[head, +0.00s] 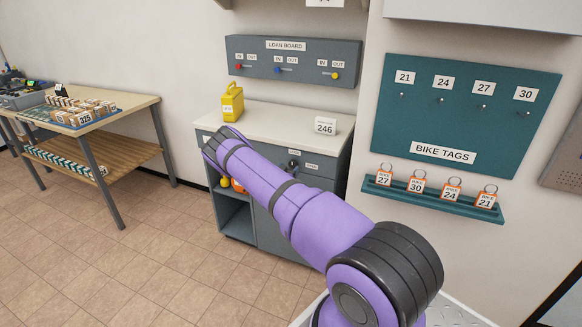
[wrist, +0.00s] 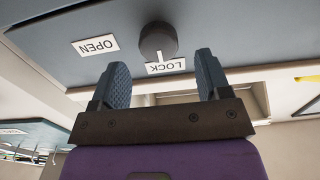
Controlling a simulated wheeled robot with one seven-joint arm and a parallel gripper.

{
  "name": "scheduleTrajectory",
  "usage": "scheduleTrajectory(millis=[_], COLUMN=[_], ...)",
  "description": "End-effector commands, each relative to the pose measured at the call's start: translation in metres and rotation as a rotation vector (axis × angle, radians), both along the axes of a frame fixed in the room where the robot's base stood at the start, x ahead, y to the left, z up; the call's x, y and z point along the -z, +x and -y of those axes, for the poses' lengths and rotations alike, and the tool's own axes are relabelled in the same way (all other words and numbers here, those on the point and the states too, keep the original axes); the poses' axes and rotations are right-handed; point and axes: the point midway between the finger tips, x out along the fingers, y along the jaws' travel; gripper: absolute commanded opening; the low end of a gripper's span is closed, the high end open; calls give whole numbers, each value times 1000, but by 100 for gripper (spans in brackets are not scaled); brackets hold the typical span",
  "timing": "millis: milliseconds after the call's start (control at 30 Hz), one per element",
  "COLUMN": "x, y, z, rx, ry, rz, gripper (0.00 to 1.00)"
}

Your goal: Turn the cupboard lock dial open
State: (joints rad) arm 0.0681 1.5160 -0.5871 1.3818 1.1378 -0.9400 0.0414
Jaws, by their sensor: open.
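The cupboard (head: 318,184) is blue-grey with a pale top. Its lock dial (wrist: 158,41) is a dark round knob on the front, in the upper middle of the wrist view. The dial's white mark points at the LOCK label (wrist: 166,66); the OPEN label (wrist: 95,45) is to the left, upside down in this view. In the head view the dial (head: 293,164) shows small beside my arm. My gripper (wrist: 161,62) is open and empty, its fingers apart on either side of the dial's line and short of it. My gripper is hidden behind my arm in the head view.
A yellow canister (head: 232,103) and a 246 card (head: 325,126) stand on the cupboard top. The loan board (head: 292,62) hangs above. The bike tag shelf (head: 432,199) juts from the wall at right. A wooden table (head: 140,105) stands left, with open floor between.

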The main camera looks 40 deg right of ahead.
Motion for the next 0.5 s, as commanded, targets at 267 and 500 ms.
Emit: scheduleTrajectory(millis=[267, 500], x=[0, 0], y=[12, 14], z=[28, 32], rx=[0, 0], ry=[1, 1], rz=[1, 0], gripper=[70, 70])
